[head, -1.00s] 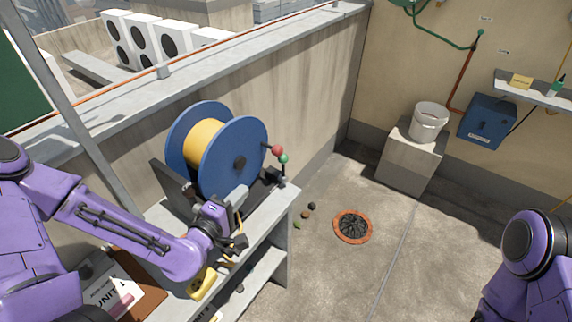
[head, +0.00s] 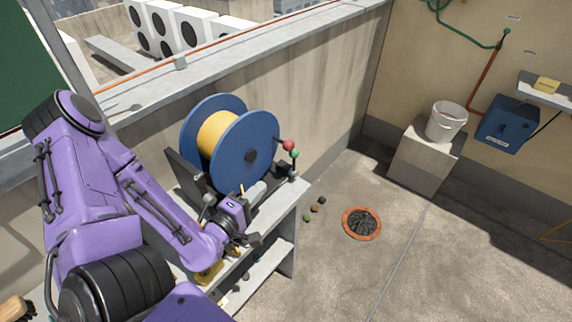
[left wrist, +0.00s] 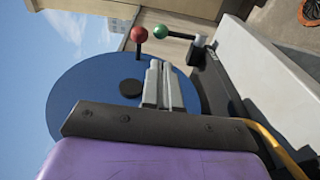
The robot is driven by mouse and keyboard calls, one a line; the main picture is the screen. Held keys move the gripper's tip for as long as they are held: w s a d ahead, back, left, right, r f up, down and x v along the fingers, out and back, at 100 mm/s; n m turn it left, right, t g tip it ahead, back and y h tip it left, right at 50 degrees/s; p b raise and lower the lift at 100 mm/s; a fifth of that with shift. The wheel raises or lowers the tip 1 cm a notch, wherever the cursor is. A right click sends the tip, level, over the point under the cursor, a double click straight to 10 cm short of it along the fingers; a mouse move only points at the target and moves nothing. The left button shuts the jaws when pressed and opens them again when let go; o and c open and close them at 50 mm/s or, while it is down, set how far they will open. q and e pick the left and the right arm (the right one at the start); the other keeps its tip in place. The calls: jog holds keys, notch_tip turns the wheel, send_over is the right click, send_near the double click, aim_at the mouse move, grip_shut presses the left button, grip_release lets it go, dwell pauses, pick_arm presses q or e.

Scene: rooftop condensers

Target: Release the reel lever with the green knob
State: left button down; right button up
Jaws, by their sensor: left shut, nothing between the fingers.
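The reel (head: 240,160) is a blue-flanged drum wound with yellow (head: 216,133), standing on a grey bench along the wall. At its right side are a red knob (head: 288,145) and the green knob (head: 294,153) on a short post. In the left wrist view, the green knob (left wrist: 161,31) sits just right of the red knob (left wrist: 139,34), on a lever with a pale end. My left gripper (head: 257,190) is shut and empty, in front of the reel's lower part. Its fingertips (left wrist: 158,70) point toward the knobs and are apart from them. My right gripper is out of view.
The grey bench (head: 290,200) has a lower shelf with small items. A white bucket (head: 446,121) stands on a block near a blue box (head: 507,124). The floor between is mostly clear.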

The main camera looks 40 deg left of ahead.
aim_at(292, 154)
pick_arm(q)
jog(key=w, duration=0.6)
jog(key=w+b, duration=0.1)
jog(key=w, duration=0.5)
jog(key=shift+w+a+f, duration=0.15)
jog(key=shift+w+f, duration=0.05)
jog(key=shift+w, duration=0.15)
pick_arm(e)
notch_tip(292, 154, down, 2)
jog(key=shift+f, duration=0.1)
pick_arm(q)
jog(key=shift+w+r, duration=0.3)
jog(key=shift+w, duration=0.25)
